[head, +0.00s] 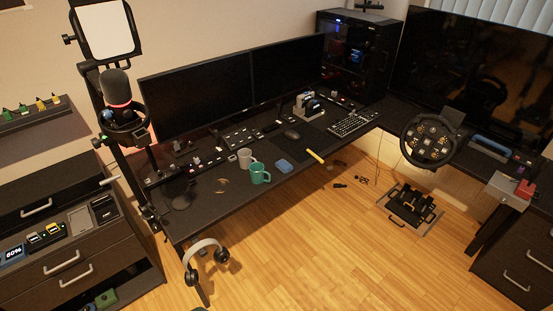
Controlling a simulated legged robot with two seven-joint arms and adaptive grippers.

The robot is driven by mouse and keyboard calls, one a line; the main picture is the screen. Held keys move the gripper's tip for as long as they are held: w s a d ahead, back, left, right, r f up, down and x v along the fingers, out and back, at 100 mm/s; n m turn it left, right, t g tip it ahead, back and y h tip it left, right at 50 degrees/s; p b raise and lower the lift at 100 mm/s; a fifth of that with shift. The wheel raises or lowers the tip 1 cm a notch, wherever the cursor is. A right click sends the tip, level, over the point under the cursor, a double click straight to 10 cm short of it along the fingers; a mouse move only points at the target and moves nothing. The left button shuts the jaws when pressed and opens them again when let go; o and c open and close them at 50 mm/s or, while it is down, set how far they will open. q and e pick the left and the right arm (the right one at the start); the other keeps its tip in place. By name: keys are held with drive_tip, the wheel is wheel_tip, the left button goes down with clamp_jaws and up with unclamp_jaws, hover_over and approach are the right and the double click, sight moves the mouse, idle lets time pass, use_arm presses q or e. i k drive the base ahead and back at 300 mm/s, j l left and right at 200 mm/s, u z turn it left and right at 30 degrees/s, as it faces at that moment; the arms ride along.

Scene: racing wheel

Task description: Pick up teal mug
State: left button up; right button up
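The teal mug (259,173) stands upright on the black desk (208,213), close to its front edge. Neither of my grippers shows in the head view, and nothing is seen touching the teal mug.
A blue object (284,167) and a yellow object (315,156) lie right of the mugs. Two monitors (196,96) stand behind. A microphone (116,90) on a stand rises at the left. Headphones (205,258) hang below the desk edge. The wooden floor (300,250) in front is open.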

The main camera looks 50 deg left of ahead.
sight(261, 175)
drive_tip(key=i+u, duration=0.4)
drive_tip(key=i+l+u, duration=0.1)
drive_tip(key=i+u, duration=0.3)
drive_tip(key=i+l+u, duration=0.25)
drive_tip(key=i+u, duration=0.15)
drive_tip(key=i+l+u, duration=0.4)
drive_tip(key=i, duration=0.05)
